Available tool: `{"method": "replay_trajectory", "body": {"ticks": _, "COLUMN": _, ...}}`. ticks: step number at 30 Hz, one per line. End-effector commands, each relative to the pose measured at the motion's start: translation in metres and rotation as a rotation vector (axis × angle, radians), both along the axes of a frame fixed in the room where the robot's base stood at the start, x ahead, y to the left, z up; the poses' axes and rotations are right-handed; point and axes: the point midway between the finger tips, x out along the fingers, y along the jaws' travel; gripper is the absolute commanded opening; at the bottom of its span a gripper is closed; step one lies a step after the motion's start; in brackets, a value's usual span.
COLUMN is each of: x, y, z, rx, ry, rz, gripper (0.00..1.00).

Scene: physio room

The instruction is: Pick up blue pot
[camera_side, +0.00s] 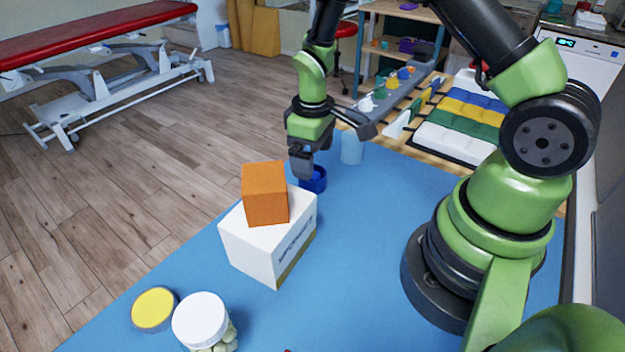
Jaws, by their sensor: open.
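The blue pot (316,182) is a small dark blue round container on the blue table mat (365,245). It stands just behind and to the right of a white box, which may hide part of its left side. My gripper (301,170) points down at the pot's left side, seen from here. The fingers overlap the pot's edge in this view. I cannot tell whether they touch it. The gripper is open and holds nothing that I can see.
A white box (262,248) with an orange block (265,194) on top stands close to the gripper. A light blue cup (352,147) is behind the pot. A yellow-lidded pot (154,309) and a white-lidded jar (201,320) stand at the front left. The mat's middle is clear.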

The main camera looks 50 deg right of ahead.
Motion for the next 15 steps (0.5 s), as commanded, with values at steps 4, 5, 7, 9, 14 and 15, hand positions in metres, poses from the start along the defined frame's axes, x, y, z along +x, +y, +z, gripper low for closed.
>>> {"method": "replay_trajectory", "body": {"ticks": 4, "x": 0.002, "y": 0.001, "z": -0.017, "rx": 0.001, "ry": 0.002, "rz": 0.001, "gripper": 0.88}}
{"method": "replay_trajectory", "body": {"ticks": 5, "x": 0.003, "y": 0.001, "z": -0.022, "rx": 0.000, "ry": 0.003, "rz": 0.002, "gripper": 0.88}}
{"method": "replay_trajectory", "body": {"ticks": 7, "x": 0.005, "y": 0.001, "z": -0.032, "rx": -0.001, "ry": 0.003, "rz": 0.002, "gripper": 0.88}}
{"method": "replay_trajectory", "body": {"ticks": 9, "x": 0.005, "y": 0.001, "z": -0.041, "rx": -0.001, "ry": 0.003, "rz": 0.000, "gripper": 0.88}}
{"method": "replay_trajectory", "body": {"ticks": 14, "x": 0.005, "y": 0.001, "z": -0.052, "rx": -0.001, "ry": 0.000, "rz": 0.000, "gripper": 0.88}}
{"method": "replay_trajectory", "body": {"ticks": 15, "x": 0.006, "y": 0.001, "z": -0.052, "rx": -0.001, "ry": -0.001, "rz": 0.000, "gripper": 0.88}}
